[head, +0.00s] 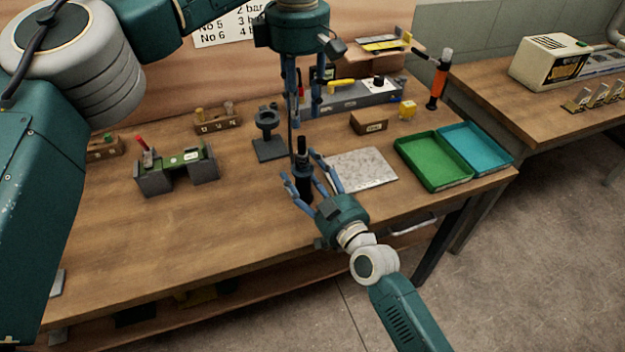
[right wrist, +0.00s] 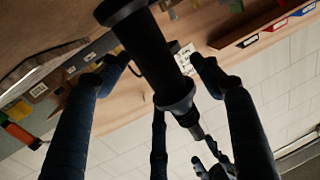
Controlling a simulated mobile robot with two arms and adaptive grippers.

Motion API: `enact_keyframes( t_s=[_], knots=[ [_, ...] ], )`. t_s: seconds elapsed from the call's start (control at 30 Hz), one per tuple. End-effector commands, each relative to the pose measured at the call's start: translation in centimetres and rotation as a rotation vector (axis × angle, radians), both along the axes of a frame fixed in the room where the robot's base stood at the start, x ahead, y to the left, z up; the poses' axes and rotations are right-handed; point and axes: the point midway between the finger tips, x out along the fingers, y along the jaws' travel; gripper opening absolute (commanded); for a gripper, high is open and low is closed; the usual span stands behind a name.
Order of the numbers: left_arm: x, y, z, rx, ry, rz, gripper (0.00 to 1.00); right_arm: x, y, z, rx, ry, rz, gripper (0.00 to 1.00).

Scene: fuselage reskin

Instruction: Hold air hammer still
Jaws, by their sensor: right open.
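The air hammer (head: 303,186), a black cylinder with a narrower upper end, stands about upright over the front middle of the bench in the head view. My right gripper (head: 300,170) is open, with its blue fingers around the hammer. In the right wrist view the black hammer body (right wrist: 150,55) lies between the spread fingers, its thin end pointing down and right; I see no clear grip on it. My left gripper (head: 304,118) hangs above with its fingers pointing down and apart, and appears open and empty. Whether the hammer's lower end touches the bench is hidden.
A pale speckled plate (head: 362,170) lies right of the hammer, with a green tray (head: 433,186) and a blue tray (head: 505,161) beyond. A black stand (head: 269,150) and a grey fixture (head: 152,181) are left. The bench's front left is clear.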

Motion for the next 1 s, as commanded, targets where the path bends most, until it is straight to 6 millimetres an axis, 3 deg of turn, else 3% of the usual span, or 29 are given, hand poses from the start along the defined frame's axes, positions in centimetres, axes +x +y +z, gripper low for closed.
enact_keyframes(
  t_s=[0.27,0.6,0.67,0.7,0.83,1.0],
  knots=[
    [0.0,0.0,0.0,0.0,0.0,0.0,0.31,0.1,0.1,0.0,0.001,0.0,0.0,0.64],
    [0.0,0.0,0.0,0.0,0.0,0.0,0.31,0.1,0.1,0.0,0.001,0.0,0.0,0.0],
    [0.0,0.0,0.0,0.0,0.0,0.0,0.31,0.1,0.0,0.0,0.001,0.0,0.0,0.0],
    [0.0,0.0,0.0,0.0,0.0,0.0,0.26,0.1,0.0,0.0,0.001,0.0,0.0,0.0],
    [-0.1,0.1,-0.2,-0.004,0.0,0.026,0.26,0.1,0.0,0.0,0.001,0.0,0.0,0.0],
    [-0.6,0.5,-1.2,-0.029,-0.008,0.183,0.26,0.1,0.0,0.0,0.001,0.0,-0.001,0.0]
  ],
)
